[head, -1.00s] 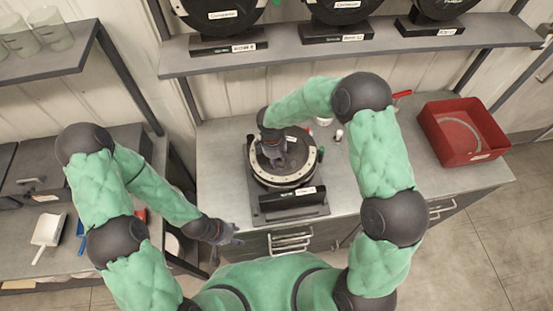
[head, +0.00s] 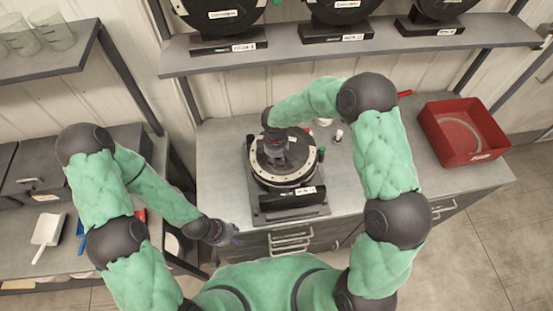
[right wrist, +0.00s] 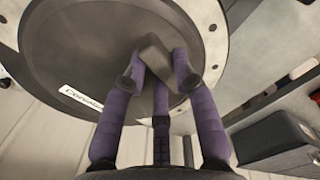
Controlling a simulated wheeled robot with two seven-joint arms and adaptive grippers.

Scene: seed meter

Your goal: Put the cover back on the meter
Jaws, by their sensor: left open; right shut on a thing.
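The meter (head: 256,181) stands on the counter, a round body with a pale bolted ring, on a dark base with a white label. The cover (head: 303,150), a dark disc, is over the meter, inside or just above the ring; I cannot tell whether it sits flush. In the right wrist view the cover (right wrist: 80,50) carries a white label and a grey block-shaped handle (right wrist: 156,60). My right gripper (head: 280,160) is shut on this handle, its fingers (right wrist: 158,75) on both sides. My left gripper (head: 232,238) is open and empty, low in front of the counter's left edge.
A red bin (head: 465,155) stands at the counter's right. A small white-and-dark item (head: 338,136) lies behind the meter to the right. A shelf (head: 380,50) with several dark discs on stands is above. A scoop (head: 47,230) lies on the left bench. The counter's left part is clear.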

